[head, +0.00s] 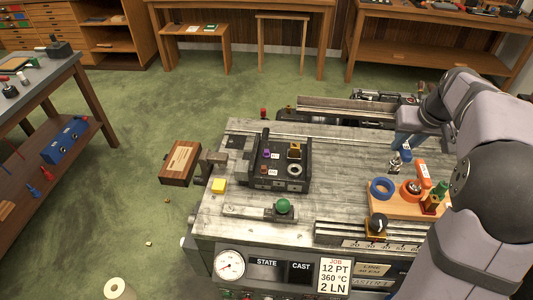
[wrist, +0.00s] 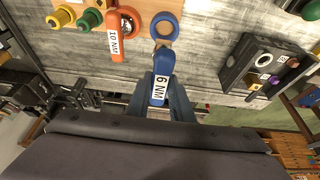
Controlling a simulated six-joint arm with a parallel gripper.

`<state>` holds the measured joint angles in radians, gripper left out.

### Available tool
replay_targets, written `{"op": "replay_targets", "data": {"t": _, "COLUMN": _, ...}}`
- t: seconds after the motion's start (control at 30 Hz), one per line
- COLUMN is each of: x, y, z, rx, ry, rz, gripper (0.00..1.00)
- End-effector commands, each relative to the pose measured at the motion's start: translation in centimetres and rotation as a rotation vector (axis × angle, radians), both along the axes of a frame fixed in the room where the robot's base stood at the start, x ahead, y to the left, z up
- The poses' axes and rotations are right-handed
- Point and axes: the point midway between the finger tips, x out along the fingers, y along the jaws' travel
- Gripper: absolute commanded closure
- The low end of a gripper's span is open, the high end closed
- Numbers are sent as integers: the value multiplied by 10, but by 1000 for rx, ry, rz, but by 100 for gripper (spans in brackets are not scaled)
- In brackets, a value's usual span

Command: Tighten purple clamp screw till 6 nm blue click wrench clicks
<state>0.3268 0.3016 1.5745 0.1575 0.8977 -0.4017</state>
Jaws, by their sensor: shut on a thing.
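My gripper (wrist: 162,98) is shut on the blue click wrench (wrist: 161,84), whose handle label reads 6 NM. In the head view my gripper (head: 405,142) is over the right part of the bench, and the wrench's metal end (head: 395,163) points down toward the wooden holder. The purple clamp screw (head: 267,154) stands on the dark casting block left of the wrench, clearly apart from it. It also shows at the right of the wrist view (wrist: 292,62). The lower contact of the wrench is hard to make out.
The dark block (head: 300,182) also bears a yellow-brown knob (head: 294,150). A green ball knob (head: 283,206) stands in front. Bench surface between block and holder is clear.

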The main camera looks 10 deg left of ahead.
Motion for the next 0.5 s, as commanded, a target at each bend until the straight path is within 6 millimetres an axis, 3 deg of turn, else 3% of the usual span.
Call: {"op": "replay_targets", "data": {"t": 0.5, "x": 2, "y": 5, "z": 3, "rx": 0, "ry": -2, "rz": 11, "gripper": 100}}
